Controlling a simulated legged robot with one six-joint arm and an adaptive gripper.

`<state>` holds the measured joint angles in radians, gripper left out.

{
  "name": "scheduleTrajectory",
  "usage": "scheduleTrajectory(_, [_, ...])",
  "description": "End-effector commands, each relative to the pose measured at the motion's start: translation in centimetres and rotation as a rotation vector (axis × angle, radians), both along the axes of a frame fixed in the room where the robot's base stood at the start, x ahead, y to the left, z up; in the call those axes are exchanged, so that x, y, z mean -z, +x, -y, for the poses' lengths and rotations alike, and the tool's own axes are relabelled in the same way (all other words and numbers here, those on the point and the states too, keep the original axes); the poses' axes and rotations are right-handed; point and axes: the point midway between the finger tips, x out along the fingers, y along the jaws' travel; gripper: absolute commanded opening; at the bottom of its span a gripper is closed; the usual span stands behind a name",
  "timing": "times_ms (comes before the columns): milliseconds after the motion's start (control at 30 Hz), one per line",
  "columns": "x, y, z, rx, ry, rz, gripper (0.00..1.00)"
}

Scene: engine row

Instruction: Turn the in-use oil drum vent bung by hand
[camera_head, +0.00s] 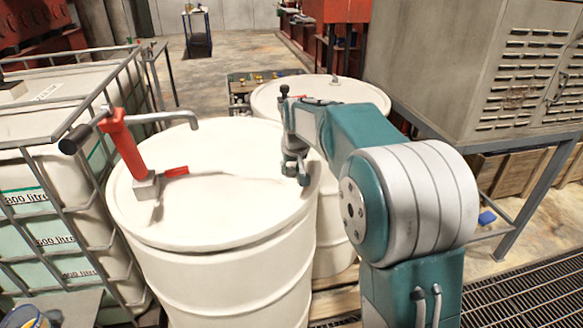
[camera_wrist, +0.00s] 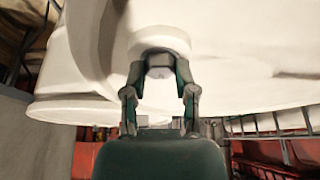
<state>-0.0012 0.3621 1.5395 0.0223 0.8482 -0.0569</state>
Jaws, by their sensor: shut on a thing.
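The white oil drum (camera_head: 240,205) with a red hand pump (camera_head: 125,150) in its top stands in front of me. My gripper (camera_head: 297,172) points down at the right side of its lid, near the rim. In the wrist view, my gripper (camera_wrist: 160,72) has both fingers against the sides of a small grey block, the vent bung (camera_wrist: 160,61). The bung sits against a round white boss on the pale lid. In the head view the bung is hidden by my gripper.
A second white drum (camera_head: 265,100) stands close behind. A caged liquid tank (camera_head: 40,170) is at the left. A grey louvred cabinet (camera_head: 480,75) is at the right. Floor grating (camera_head: 525,290) shows at lower right.

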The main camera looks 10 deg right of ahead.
Motion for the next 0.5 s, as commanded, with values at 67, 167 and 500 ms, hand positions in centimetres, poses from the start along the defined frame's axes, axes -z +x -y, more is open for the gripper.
scheduleTrajectory(67, [0.09, -0.02, -0.12, 0.031, 0.001, -0.001, 0.0])
scheduleTrajectory(167, [0.1, -0.02, -0.14, 0.055, 0.001, -0.001, 0.0])
scheduleTrajectory(500, [0.12, -0.02, -0.13, 0.063, 0.002, -0.001, 0.41])
